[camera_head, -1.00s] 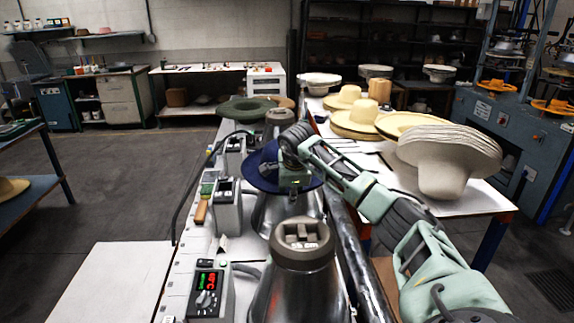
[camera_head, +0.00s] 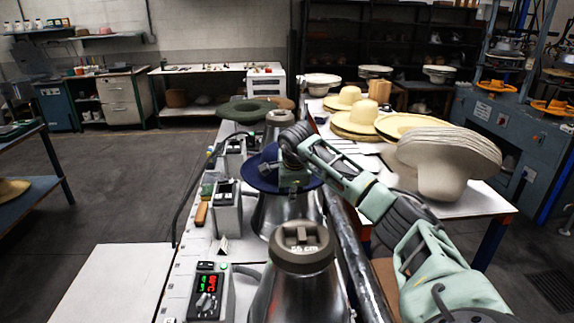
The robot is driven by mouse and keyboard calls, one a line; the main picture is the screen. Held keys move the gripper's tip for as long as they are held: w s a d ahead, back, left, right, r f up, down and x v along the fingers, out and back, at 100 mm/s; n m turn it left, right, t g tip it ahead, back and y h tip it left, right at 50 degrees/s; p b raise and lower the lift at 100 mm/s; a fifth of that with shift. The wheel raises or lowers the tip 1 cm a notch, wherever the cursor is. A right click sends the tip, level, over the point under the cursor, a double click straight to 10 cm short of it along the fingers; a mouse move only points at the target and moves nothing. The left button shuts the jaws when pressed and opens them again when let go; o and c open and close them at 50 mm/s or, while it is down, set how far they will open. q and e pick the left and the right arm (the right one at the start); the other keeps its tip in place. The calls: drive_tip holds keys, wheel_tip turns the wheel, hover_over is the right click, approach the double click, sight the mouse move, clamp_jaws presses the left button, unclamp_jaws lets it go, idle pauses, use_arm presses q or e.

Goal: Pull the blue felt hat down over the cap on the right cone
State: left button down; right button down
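The blue felt hat (camera_head: 263,178) sits over a metal cone (camera_head: 268,214) in the middle of the row. My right gripper (camera_head: 291,180) is at the hat's right side, and my wrist covers part of the crown. Its fingers are too small and too hidden to show whether they grip the brim. A nearer metal cone (camera_head: 297,290) has a dark grey cap (camera_head: 301,247) with a raised block and a "55 cm" mark; no hat is on it. The cap under the blue hat is hidden. My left gripper is not in view.
Control boxes (camera_head: 209,292) stand along the left of the cones. A dark green hat (camera_head: 246,109) and another grey cap (camera_head: 279,118) are farther back. A table at right holds straw hats (camera_head: 364,114) and stacked pale felt hats (camera_head: 446,160). A dark pipe (camera_head: 352,252) runs beside the cones.

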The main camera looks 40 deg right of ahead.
drive_tip(key=shift+d+r+p, duration=0.2)
drive_tip(key=shift+r+p, duration=3.9)
drive_tip(key=shift+r, duration=0.95)
drive_tip(key=shift+w, duration=0.1)
